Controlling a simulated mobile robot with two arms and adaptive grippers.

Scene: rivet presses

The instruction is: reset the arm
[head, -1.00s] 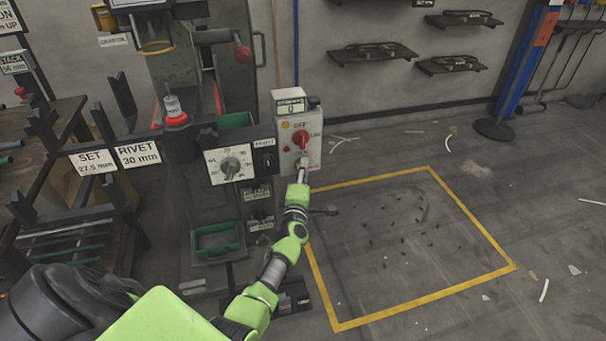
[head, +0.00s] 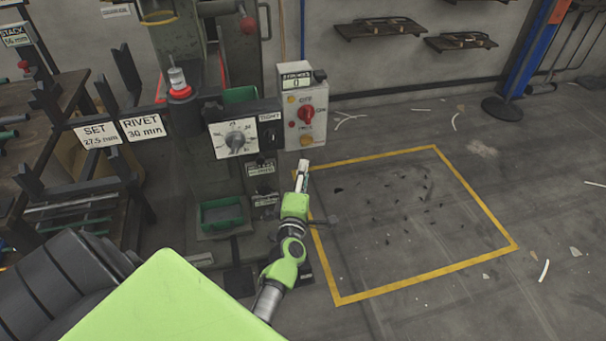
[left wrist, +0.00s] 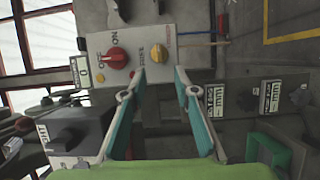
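My left gripper (head: 303,164) is just below and in front of the grey control box (head: 318,98), which has a red rotary knob (head: 306,113) and a small counter display (head: 296,82) reading 0. A yellow button (head: 306,140) sits low on the box. In the left wrist view my gripper (left wrist: 162,73) has its two fingers apart with nothing between them. The box (left wrist: 185,20), red knob (left wrist: 117,58) and yellow button (left wrist: 166,44) lie beyond the fingertips, apart from them. My right gripper is not in view.
The rivet press with a white dial (head: 236,139) stands left of the box. A green bin (head: 222,214) sits low on it. A rack with SET and RIVET signs (head: 142,127) is further left. The yellow-outlined floor area (head: 400,285) at right holds only small debris.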

